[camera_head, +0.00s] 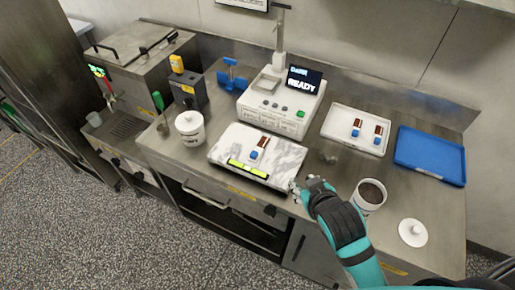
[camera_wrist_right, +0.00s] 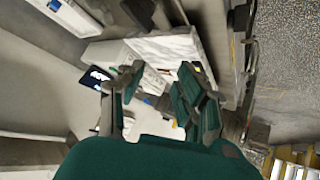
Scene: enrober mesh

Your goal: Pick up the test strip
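A small brown-and-white strip with a blue end (camera_head: 260,149) lies on the marble slab (camera_head: 283,165). Two similar strips with blue ends, one on the left (camera_head: 356,128) and one on the right (camera_head: 377,131), lie in the white tray (camera_head: 345,142). I cannot tell from the pictures which one is the test strip. My right gripper (camera_head: 304,187) is at the counter's front, just right of the slab's near corner, apart from the strips. In the wrist view its fingers (camera_wrist_right: 160,88) are spread with nothing between them, and the slab (camera_wrist_right: 172,46) shows beyond. My left gripper is out of view.
A machine with a READY screen (camera_head: 304,81) stands behind the slab. An open pot of brown contents (camera_head: 369,196) and a loose white lid (camera_head: 412,233) are near my right arm. A blue tray (camera_head: 430,157) is far right.

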